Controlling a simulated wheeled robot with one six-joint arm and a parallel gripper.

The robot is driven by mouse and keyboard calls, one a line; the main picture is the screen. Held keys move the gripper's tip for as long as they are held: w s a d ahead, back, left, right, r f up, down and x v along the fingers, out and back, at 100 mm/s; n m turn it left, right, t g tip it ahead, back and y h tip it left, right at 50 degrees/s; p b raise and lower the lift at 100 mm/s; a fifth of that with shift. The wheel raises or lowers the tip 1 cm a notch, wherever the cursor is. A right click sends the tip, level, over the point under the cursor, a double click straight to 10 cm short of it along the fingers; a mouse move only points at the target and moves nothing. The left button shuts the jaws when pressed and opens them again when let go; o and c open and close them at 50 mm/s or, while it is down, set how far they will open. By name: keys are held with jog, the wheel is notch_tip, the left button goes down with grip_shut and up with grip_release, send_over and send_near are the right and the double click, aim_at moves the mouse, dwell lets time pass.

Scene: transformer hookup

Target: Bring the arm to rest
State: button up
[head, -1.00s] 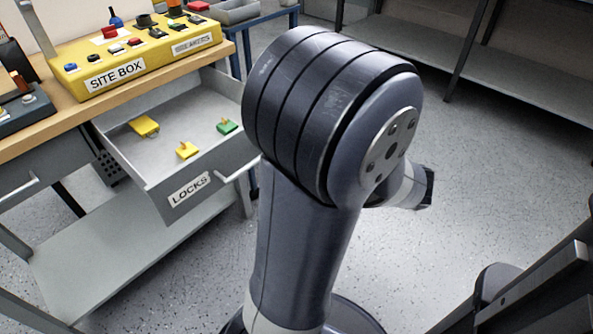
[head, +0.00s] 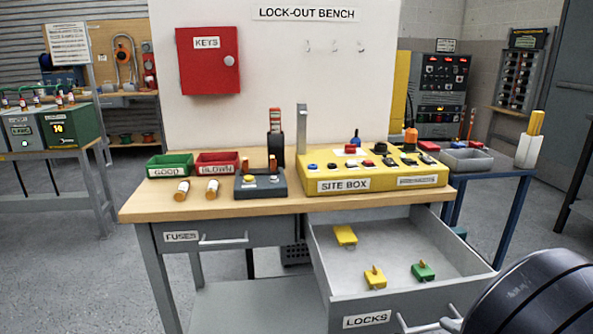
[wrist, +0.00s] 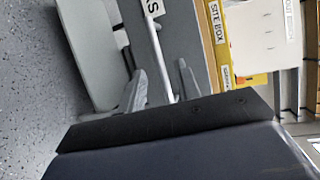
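My gripper (wrist: 161,88) shows in the wrist view with its two grey fingers apart. A drawer handle bar (wrist: 158,45) runs between them in the picture, and I cannot tell whether they touch it. My dark arm (head: 535,300) fills the lower right corner of the head view, beside the open LOCKS drawer (head: 350,306). Two yellow locks (head: 345,235) (head: 375,278) and a green lock (head: 423,271) lie in that drawer.
The yellow SITE BOX (head: 375,180) stands on the wooden bench (head: 145,205), near a green bin (head: 170,166) and red bin (head: 217,164). The FUSES drawer (head: 215,236) is closed. A blue side table (head: 512,215) stands right.

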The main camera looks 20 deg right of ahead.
aim_at(432, 326)
jog(key=shift+b+x, duration=0.3)
jog(key=shift+x, duration=2)
